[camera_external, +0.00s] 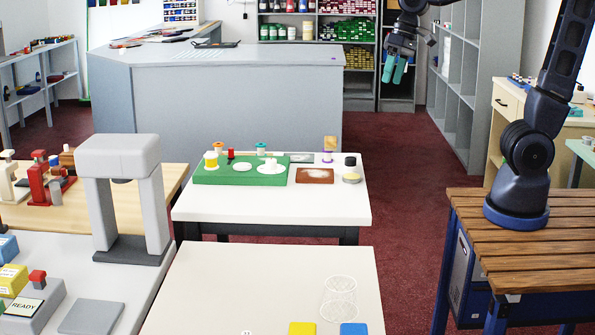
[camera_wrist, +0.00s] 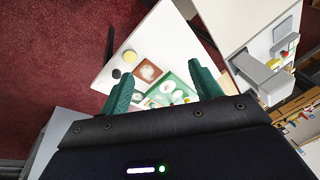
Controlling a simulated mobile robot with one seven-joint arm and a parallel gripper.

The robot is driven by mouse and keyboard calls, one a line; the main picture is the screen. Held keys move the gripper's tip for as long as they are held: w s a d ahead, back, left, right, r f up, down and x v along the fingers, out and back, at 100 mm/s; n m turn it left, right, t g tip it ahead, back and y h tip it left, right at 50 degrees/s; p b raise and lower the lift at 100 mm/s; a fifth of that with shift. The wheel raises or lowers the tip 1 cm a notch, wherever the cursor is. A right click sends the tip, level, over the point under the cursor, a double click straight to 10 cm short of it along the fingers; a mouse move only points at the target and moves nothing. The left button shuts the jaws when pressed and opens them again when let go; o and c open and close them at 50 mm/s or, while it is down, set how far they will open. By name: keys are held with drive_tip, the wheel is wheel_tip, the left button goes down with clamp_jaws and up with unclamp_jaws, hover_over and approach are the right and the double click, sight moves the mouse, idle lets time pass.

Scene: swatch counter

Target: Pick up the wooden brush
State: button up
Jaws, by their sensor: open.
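A small tan, wood-coloured block (camera_external: 330,143) stands over a purple piece at the back edge of the white table (camera_external: 345,208); it may be the wooden brush, but it is too small to tell. I cannot make out a brush in the wrist view. My gripper (camera_external: 394,74) is high above the floor, to the right of and beyond that table, apart from everything. In the wrist view its two teal fingers (camera_wrist: 161,69) are spread and empty, with the table (camera_wrist: 150,40) far below.
The table holds a green board (camera_external: 245,172) with white discs and small coloured pieces, a brown tray (camera_external: 315,181) and a black-topped round container (camera_external: 350,165). A grey arch (camera_external: 119,146) stands at left. A grey counter (camera_external: 240,105) is behind; shelves (camera_external: 470,80) stand right.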

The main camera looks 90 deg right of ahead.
drive_tip(key=w+d+f+m+g, duration=0.1)
drive_tip(key=w+d+f+m, duration=0.55)
drive_tip(key=w+d, duration=0.55)
drive_tip(key=m+g+h, duration=0.1)
drive_tip(key=m+g, duration=0.1)
drive_tip(key=m, duration=0.4)
hover_over(331, 138)
wheel_tip(331, 138, down, 12)
drive_tip(key=shift+n, duration=0.25)
drive_tip(key=shift+a+f, duration=0.15)
drive_tip(key=shift+f, duration=5.4)
drive_tip(key=c, duration=1.2)
drive_tip(key=shift+o, duration=0.2)
drive_tip(key=shift+r, duration=0.15)
